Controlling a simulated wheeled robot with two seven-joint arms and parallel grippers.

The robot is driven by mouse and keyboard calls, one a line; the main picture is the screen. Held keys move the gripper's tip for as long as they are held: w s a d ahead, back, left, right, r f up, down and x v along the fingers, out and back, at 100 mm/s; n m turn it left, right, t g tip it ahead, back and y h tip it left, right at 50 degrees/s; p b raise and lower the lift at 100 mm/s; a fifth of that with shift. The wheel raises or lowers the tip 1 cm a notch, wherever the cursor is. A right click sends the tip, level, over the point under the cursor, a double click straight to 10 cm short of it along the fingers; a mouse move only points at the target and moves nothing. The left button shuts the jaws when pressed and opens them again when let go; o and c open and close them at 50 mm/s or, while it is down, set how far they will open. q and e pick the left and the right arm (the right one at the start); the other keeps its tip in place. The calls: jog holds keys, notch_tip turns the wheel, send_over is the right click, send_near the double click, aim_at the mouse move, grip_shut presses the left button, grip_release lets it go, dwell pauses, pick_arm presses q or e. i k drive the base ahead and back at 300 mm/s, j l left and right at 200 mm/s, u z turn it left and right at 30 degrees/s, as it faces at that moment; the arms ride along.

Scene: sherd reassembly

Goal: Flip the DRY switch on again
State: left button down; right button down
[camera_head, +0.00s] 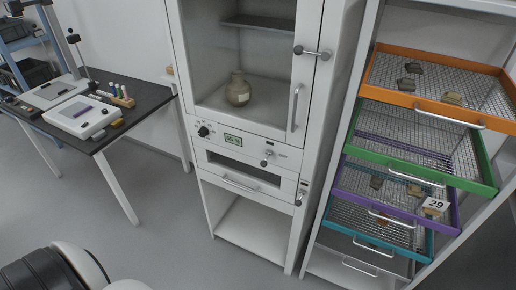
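A white drying cabinet (244,170) stands in the middle of the view. A round brown pot (238,90) stands inside, behind the cabinet's clear door, which looks closed. Neither of my grippers is in view.
A rack at the right holds pulled-out mesh trays: orange (430,106), green (415,175), purple (445,224) and teal (350,228), some with sherds. A dark-topped table (125,92) with instruments stands left. Grey floor (160,235) before the cabinet is clear.

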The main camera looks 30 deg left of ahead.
aim_at(263, 163)
jog(key=u, duration=0.95)
